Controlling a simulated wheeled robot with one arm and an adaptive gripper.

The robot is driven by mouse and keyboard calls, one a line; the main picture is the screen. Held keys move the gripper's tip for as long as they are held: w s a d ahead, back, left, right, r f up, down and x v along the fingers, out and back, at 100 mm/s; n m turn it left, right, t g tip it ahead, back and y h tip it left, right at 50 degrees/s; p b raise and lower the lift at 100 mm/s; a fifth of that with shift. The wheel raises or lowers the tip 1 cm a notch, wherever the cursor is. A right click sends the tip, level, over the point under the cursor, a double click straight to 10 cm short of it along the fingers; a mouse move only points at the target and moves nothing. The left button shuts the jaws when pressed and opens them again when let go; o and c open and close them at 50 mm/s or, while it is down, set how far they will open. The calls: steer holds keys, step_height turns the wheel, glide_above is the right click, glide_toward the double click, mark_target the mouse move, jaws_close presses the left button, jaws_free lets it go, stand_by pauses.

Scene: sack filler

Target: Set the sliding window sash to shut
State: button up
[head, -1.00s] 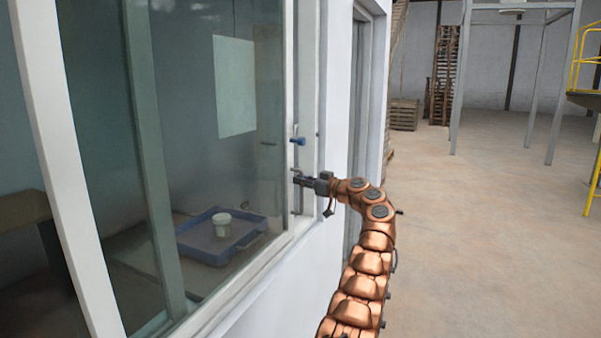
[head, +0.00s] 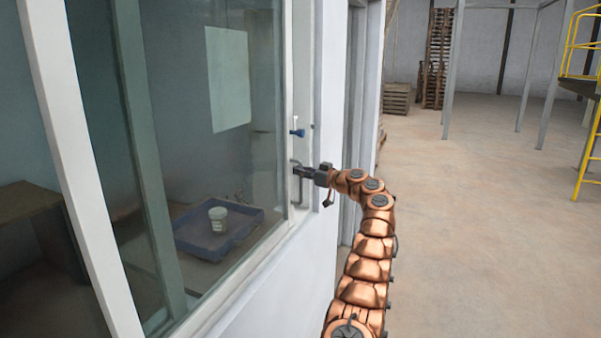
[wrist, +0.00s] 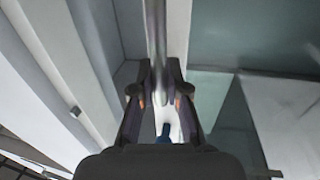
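The sliding window sash (head: 292,100) is a tall glazed panel in a white frame, seen at an angle on the left of the head view. A grey bar handle (head: 297,203) stands upright on its right-hand frame member. The bar also runs down from the top of the wrist view (wrist: 156,30). My gripper (head: 298,170) is at this handle. In the wrist view its two fingertips (wrist: 158,70) lie close on either side of the bar and look shut on it. The exact contact is partly hidden by the fingers.
A blue knob (head: 298,132) sits on the frame just above the handle. Behind the glass are a blue tray (head: 190,247) and a white tub (head: 218,221). The floor on the right (head: 470,220) is open, with pallets (head: 397,99) and yellow railing (head: 585,170) farther back.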

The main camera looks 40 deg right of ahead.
steer(key=o, duration=0.4)
steer(key=shift+s, duration=0.1)
steer(key=s+d, duration=0.2)
steer(key=s, duration=0.9)
steer(key=shift+s+d, duration=0.15)
steer(key=shift+s, duration=0.2)
